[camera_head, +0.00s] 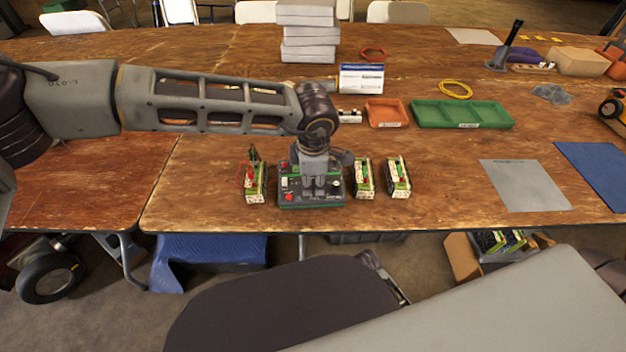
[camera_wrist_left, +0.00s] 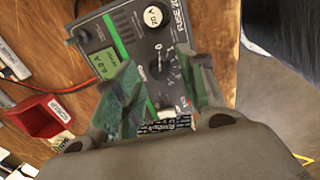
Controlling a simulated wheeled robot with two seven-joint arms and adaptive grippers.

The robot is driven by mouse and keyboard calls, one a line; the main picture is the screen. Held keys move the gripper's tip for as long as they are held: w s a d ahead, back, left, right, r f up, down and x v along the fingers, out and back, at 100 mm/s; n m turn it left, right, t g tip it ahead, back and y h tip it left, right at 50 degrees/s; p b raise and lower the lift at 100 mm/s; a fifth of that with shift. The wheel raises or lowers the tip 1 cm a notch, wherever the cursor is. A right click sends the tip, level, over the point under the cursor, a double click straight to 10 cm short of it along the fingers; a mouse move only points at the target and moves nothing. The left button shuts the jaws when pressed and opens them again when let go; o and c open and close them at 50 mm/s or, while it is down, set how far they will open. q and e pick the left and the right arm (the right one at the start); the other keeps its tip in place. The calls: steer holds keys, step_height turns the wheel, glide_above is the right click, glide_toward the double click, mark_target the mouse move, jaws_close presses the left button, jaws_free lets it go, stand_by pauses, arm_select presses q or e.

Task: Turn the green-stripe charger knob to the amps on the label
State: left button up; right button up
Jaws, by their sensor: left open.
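The charger (camera_head: 292,184) is a dark box with a green edge near the table's front edge. A small label (camera_wrist_left: 100,62) beside the stripe carries amps, hard to read for sure. The black knob (camera_wrist_left: 160,67) sits between my fingertips and is partly hidden. My left gripper (camera_head: 314,186) points down over the charger, and its open fingers (camera_wrist_left: 164,78) stand either side of the knob; I cannot tell whether they touch it. My right gripper is not in view.
Battery packs stand close by, one left (camera_head: 254,184) and two right (camera_head: 364,178) (camera_head: 398,178) of the charger. The table is clear left of the packs.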

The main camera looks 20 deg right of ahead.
arm_select(q)
steer(key=shift+f, duration=0.4)
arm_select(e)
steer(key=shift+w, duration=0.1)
arm_select(q)
jaws_close()
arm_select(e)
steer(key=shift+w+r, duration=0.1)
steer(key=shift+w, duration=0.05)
arm_select(q)
steer(key=shift+m, duration=0.3)
steer(key=shift+m+b, duration=1.05)
steer(key=shift+m, duration=0.55)
steer(key=shift+w+m+b, duration=0.1)
steer(key=shift+m+b, duration=0.25)
steer(key=shift+m, duration=0.55)
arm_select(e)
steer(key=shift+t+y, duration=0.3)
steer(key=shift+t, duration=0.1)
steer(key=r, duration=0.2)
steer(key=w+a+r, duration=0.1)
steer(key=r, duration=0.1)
